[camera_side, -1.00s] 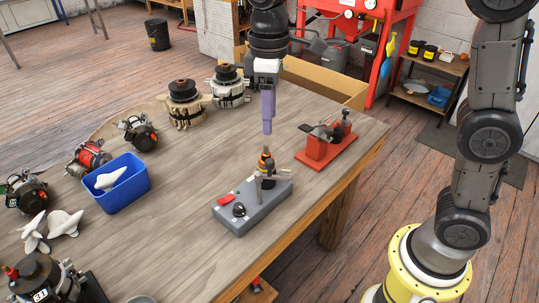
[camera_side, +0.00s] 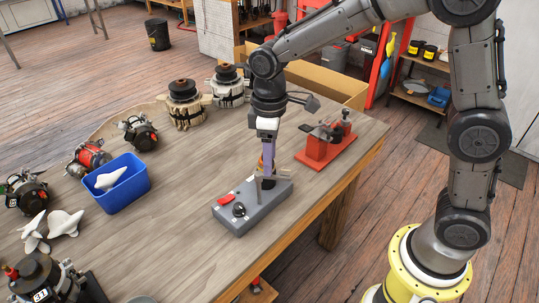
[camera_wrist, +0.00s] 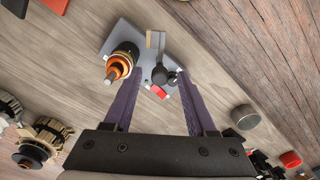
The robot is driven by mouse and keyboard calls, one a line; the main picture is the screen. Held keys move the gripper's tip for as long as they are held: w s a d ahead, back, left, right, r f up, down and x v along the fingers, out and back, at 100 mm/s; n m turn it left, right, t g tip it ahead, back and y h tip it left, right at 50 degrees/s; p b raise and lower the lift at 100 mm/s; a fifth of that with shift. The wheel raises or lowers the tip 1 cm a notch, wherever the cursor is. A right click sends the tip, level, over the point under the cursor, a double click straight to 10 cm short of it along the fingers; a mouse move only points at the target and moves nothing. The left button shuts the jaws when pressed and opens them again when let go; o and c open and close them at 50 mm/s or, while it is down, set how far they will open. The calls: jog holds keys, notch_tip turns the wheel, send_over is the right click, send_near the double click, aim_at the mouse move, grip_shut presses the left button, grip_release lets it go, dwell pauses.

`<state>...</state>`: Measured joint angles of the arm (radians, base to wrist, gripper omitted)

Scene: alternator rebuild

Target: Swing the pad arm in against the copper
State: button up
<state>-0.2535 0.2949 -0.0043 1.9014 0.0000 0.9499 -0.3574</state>
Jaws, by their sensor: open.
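The grey box (camera_side: 255,207) stands on the bench with a red switch (camera_side: 226,199) and a black knob (camera_side: 239,210) on top. In the wrist view, the copper (camera_wrist: 121,62) is the orange band of a dark upright piece with a steel shaft, left of centre. My gripper (camera_wrist: 160,74) is open, pointing down over the box. Its purple left finger is close beside the copper piece, the right finger beyond the knob. Contact cannot be told.
A red fixture (camera_side: 318,151) stands on the bench right of my gripper. A blue bin (camera_side: 124,196) with a pale part in it is at left, among alternators. A cardboard box (camera_side: 330,84) is behind. The bench between bin and grey box is clear.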

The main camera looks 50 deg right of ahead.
grip_shut()
dwell(1.3)
